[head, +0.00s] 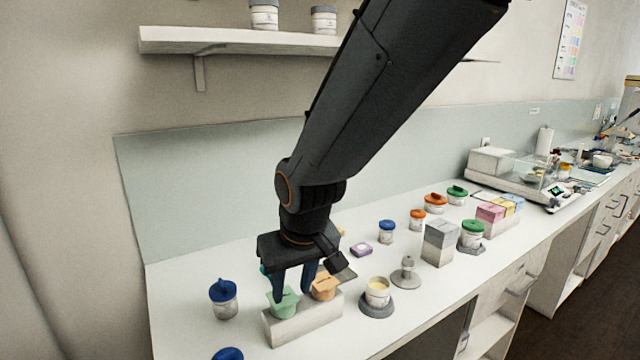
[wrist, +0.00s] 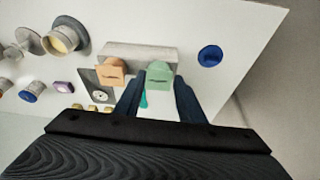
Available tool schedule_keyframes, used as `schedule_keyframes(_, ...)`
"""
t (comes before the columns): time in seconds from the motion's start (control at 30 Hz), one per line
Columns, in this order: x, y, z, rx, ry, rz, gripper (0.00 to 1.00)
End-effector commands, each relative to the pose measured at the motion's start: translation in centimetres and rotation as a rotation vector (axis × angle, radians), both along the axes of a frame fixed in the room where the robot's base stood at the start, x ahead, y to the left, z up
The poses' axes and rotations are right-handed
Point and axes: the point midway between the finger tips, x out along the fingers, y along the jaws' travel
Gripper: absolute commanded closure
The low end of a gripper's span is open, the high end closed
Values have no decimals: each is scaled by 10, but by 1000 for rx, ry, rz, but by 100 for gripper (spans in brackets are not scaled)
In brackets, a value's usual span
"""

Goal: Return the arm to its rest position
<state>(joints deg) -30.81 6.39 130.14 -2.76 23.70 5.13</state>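My arm reaches down over the bench from the upper right in the head view. My gripper (head: 293,292) points down above a pale block-shaped stand (head: 305,320) that holds a green piece (head: 284,303) and an orange piece (head: 324,287). The fingers are apart, with the green piece near the tips. In the wrist view, my gripper (wrist: 160,80) shows open fingers on either side of the green piece (wrist: 160,73), which lies at or just beyond the tips. The orange piece (wrist: 111,70) is to its left. Whether a finger touches the green piece cannot be told.
A blue-lidded jar (head: 223,298) stands left of the stand. An open cream jar (head: 377,292) on a dark base and a grey weight-like piece (head: 406,273) stand to the right. A wall shelf (head: 230,40) is behind my arm.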

Motion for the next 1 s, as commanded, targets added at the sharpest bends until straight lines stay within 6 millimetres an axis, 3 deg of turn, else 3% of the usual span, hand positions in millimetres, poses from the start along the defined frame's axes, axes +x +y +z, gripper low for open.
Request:
schedule_keyframes(0.17,2,-41,-26,-18,34,-68,64)
schedule_keyframes(0.37,-5,-105,-64,-43,93,-178,64)
schedule_keyframes(0.5,-23,-165,-103,-59,161,-294,64)
schedule_keyframes(0.63,-48,-213,-136,-68,226,-397,64)
schedule_keyframes(0.8,-71,-243,-156,-68,275,-468,64)
schedule_keyframes(1.0,-77,-248,-159,-69,287,-483,64)
